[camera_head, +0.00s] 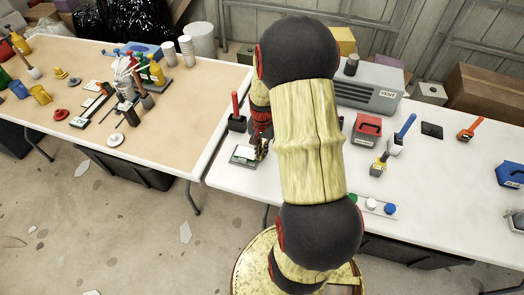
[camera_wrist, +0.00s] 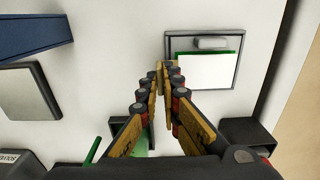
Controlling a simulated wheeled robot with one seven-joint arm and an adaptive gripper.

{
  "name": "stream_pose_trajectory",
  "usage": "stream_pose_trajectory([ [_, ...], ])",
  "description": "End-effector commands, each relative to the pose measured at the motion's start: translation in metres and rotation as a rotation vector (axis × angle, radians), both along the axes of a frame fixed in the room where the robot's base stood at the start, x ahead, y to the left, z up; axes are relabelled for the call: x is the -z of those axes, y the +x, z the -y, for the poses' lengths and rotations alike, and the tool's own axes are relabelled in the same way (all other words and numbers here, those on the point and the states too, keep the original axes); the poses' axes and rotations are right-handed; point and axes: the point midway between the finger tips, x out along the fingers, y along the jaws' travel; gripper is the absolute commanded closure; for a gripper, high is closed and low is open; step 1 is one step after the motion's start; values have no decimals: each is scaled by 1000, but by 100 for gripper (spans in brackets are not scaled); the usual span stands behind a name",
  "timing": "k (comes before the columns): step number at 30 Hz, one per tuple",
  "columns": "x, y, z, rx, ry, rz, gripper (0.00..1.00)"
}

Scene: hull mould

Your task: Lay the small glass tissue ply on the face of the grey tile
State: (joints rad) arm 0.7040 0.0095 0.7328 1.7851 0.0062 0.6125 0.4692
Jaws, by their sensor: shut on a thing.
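The small glass tissue ply (camera_wrist: 207,71) is a white square sheet over a green-edged layer in a dark-rimmed tray (camera_wrist: 237,88). The tray also shows in the head view (camera_head: 243,161), at the near left of the white table. My gripper (camera_wrist: 166,70) points down at the ply's left edge in the wrist view. Its fingertips are closed together there, on what looks like the ply's edge; the grip itself is mostly hidden by the fingers. In the head view my gripper (camera_head: 260,151) is just right of the tray. A grey square tile (camera_wrist: 28,92) lies flat at the left of the wrist view.
A black box (camera_head: 237,123) with a red-handled tool stands behind the tray. A blue-grey object (camera_wrist: 32,32) lies near the grey tile. My arm hides the table's middle in the head view. A red box (camera_head: 367,129) and a grey vent box (camera_head: 370,85) stand further right.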

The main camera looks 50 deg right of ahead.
Motion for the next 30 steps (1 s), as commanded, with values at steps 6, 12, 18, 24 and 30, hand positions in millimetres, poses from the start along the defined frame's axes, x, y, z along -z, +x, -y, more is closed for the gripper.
stream_pose_trajectory([
  [6, 3, 0, 0, 0, 0, 0, 100],
  [12, 5, 0, 0, 0, 0, 0, 100],
  [18, 7, 0, 0, 0, 0, 0, 100],
  [24, 8, 0, 0, 0, 0, 0, 100],
  [30, 8, 0, 0, 0, 0, 0, 100],
])
